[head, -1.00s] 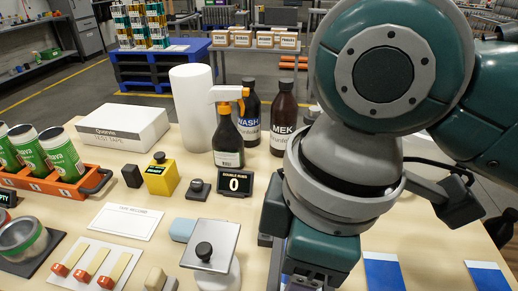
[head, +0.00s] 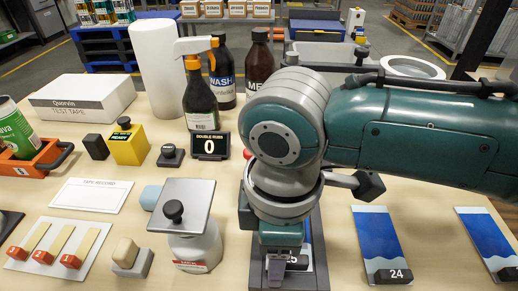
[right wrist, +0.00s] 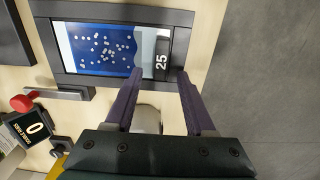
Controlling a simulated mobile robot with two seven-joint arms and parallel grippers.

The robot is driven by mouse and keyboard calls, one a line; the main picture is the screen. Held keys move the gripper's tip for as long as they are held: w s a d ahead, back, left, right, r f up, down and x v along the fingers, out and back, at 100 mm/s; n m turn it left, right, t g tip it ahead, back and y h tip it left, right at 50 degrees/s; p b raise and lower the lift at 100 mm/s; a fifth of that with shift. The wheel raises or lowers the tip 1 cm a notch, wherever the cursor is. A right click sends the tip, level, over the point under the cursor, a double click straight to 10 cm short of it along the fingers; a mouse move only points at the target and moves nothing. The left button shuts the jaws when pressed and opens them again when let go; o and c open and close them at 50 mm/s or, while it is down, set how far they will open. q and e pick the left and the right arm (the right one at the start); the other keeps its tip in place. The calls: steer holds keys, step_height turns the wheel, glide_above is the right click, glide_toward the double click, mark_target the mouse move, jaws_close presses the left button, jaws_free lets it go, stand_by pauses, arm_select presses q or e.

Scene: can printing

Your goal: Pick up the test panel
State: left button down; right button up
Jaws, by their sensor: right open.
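The test panel (right wrist: 95,50) is blue with white specks and has a white edge and a black end tab marked 25. In the right wrist view it lies in a dark grey frame (right wrist: 120,10). My right gripper (right wrist: 158,75) is open, with its two fingers on either side of the black tab. I cannot tell whether they touch it. In the head view my right gripper (head: 278,268) is low over the same frame (head: 318,270), and my arm hides most of the panel. My left gripper is not in view.
Panel 24 (head: 378,245) and another blue panel (head: 490,240) lie to the right. A grey bottle with a plate on top (head: 192,247) stands close left of my right gripper. A spray bottle (head: 200,100), dark bottles and a counter reading 0 (head: 210,146) stand behind.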

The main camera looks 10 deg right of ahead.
steer(key=shift+f, duration=0.2)
jaws_close()
stand_by(0.3)
